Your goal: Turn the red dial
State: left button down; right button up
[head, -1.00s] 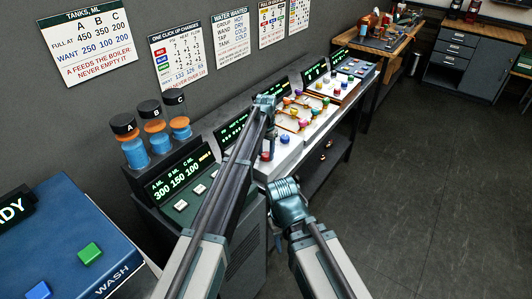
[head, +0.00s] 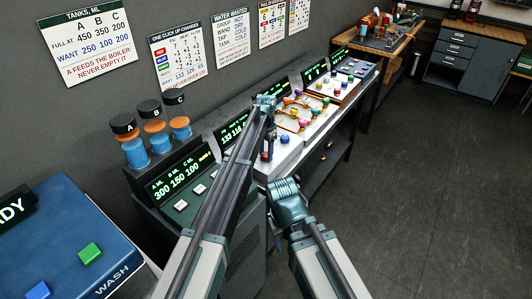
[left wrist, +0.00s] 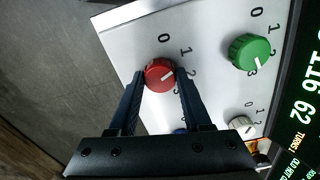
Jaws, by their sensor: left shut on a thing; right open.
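The red dial (left wrist: 159,75) sits on a pale panel in the left wrist view, with a white pointer mark aimed right and slightly up, between the printed 1 and 2. My left gripper (left wrist: 160,82) is shut on it, one dark finger on each side. In the head view my left gripper (head: 267,150) reaches down at the panel's near end, and the dial is mostly hidden there. My right gripper (head: 286,190) is lower, in front of the bench, apart from the panel; its fingers are hard to make out.
A green dial (left wrist: 250,52) and a white dial (left wrist: 242,126) are close by on the panel. A blue dial is partly hidden behind the gripper. A lit green display (left wrist: 306,90) shows 116 and 62. The floor (head: 420,210) at right is clear.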

aim_at(266, 154)
pick_arm(q)
jog(key=shift+c, duration=1.7)
grip_release()
jog(key=shift+r, duration=0.1)
notch_tip(266, 154, up, 14)
jog(key=p, duration=1.4)
jog(key=shift+f, duration=0.2)
